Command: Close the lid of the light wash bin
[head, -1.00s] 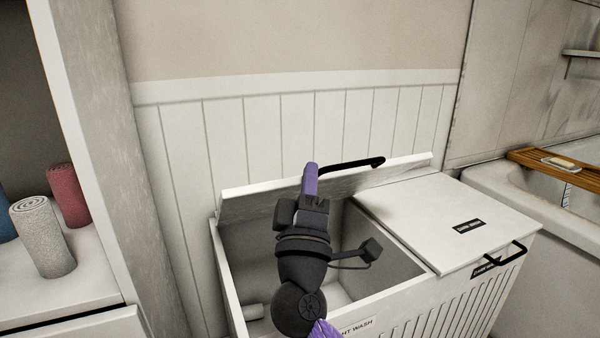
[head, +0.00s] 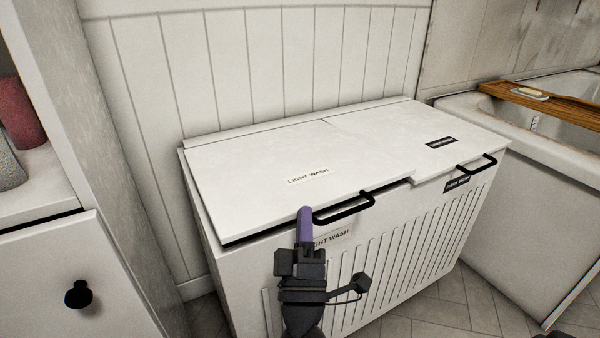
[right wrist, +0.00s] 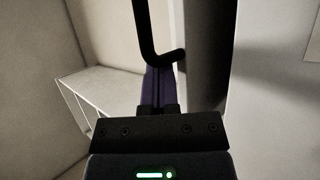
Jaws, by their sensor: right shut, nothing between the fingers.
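The light wash lid (head: 255,160) is white, with a "LIGHT WASH" label and a black handle (head: 345,208) on its front edge. It lies almost flat over the left half of the white bin (head: 250,290). A thin dark gap shows under its front left edge. My right gripper (head: 304,212) is shut and empty, with its purple fingers at the left end of the handle. In the right wrist view, the fingers (right wrist: 158,88) are close to the handle (right wrist: 148,35); I cannot tell whether they touch. My left gripper is not in view.
The dark wash lid (head: 420,135) lies flat on the right half of the bin, with its own black handle (head: 478,165). A bathtub (head: 560,140) with a wooden tray (head: 550,100) stands at right. A white cabinet (head: 70,260) stands at left. A panelled wall (head: 260,65) is behind.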

